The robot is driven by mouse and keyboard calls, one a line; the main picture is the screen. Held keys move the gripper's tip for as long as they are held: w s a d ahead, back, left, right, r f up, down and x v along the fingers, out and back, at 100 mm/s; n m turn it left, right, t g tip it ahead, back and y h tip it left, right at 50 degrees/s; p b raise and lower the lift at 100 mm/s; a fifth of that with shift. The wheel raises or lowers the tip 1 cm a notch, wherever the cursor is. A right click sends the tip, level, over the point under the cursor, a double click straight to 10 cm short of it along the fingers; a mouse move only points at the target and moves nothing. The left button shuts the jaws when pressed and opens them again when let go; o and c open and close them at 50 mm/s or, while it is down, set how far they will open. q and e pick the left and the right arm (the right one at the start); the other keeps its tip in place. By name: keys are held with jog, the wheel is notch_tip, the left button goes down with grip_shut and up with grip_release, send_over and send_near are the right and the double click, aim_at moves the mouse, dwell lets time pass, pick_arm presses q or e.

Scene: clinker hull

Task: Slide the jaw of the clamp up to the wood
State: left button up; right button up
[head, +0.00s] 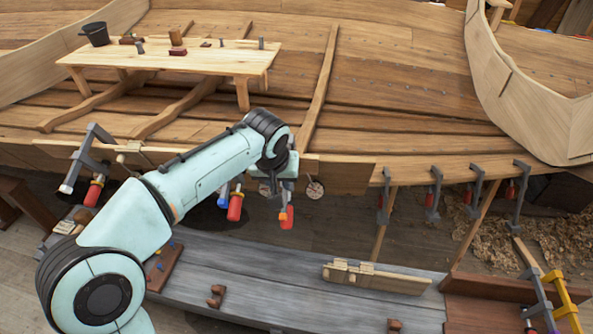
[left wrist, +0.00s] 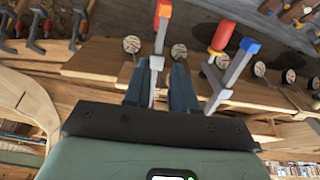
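A clamp with a red handle and orange tip (head: 287,216) hangs at the hull's lower edge, below my left gripper (head: 284,180). In the left wrist view my left gripper (left wrist: 160,88) is open, its two dark fingers on either side of this clamp's grey bar (left wrist: 155,75). I cannot tell whether they touch it. Beside it is a second clamp with a red handle (head: 235,207) and a blue tip (left wrist: 250,45). The wooden plank (head: 342,173) runs along the hull edge; my arm hides where the clamps meet it. My right gripper is not in view.
More grey clamps (head: 434,195) hang along the plank to the right, and one (head: 88,160) at the left. A grey bench (head: 270,295) with a pale wooden piece (head: 375,278) lies below. Yellow clamps (head: 562,298) stand at lower right. A work table (head: 215,58) stands behind.

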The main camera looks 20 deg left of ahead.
aim_at(284, 194)
pick_arm(q)
jog(key=b+x, duration=0.4)
jog(key=x, duration=0.7)
jog(key=shift+w+a+f+b, duration=0.15)
jog(key=shift+w+b, duration=0.1)
jog(key=shift+b, duration=0.15)
jog(key=shift+w+f, duration=0.3)
jog(key=shift+f, duration=0.2)
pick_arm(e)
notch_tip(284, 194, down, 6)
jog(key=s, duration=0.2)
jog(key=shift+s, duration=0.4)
pick_arm(q)
jog(key=shift+c, duration=0.4)
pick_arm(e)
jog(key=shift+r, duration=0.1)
pick_arm(q)
jog(key=shift+w+a+r+p, duration=0.15)
jog(key=shift+w+a+p, duration=0.05)
jog(key=shift+w+p, duration=0.2)
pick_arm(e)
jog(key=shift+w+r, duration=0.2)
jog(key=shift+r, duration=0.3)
